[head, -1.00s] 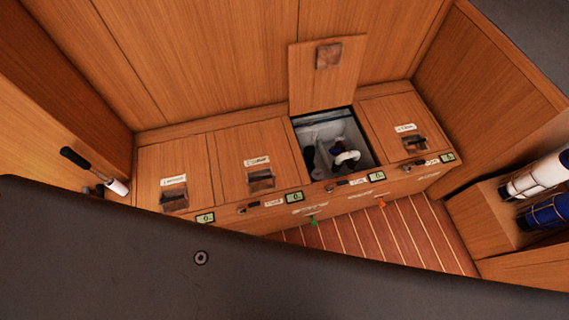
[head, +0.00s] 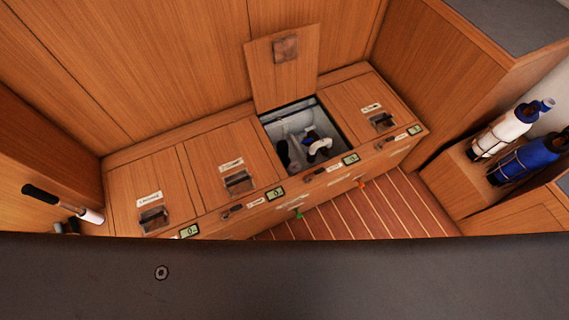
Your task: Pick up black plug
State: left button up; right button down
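I cannot make out a black plug for certain. Inside the open locker (head: 330,121) in the bench there is a white curved hose-like piece (head: 319,146) with a dark blue or black part beside it. A dark grey shape (head: 283,153) is at the left of the same locker. Both are small and shadowed, and the locker's floor is partly hidden. Neither my left nor my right gripper shows in the head view.
The locker's wooden lid (head: 283,75) stands raised against the back wall. Closed lids lie on both sides. A black-handled lever (head: 62,204) is at far left. White (head: 505,128) and blue (head: 528,158) bottles stand right. A dark grey surface (head: 300,285) fills the bottom.

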aim_at(282, 145)
jog(key=z, duration=2.4)
jog(key=i, duration=1.35)
jog(key=u, duration=2.75)
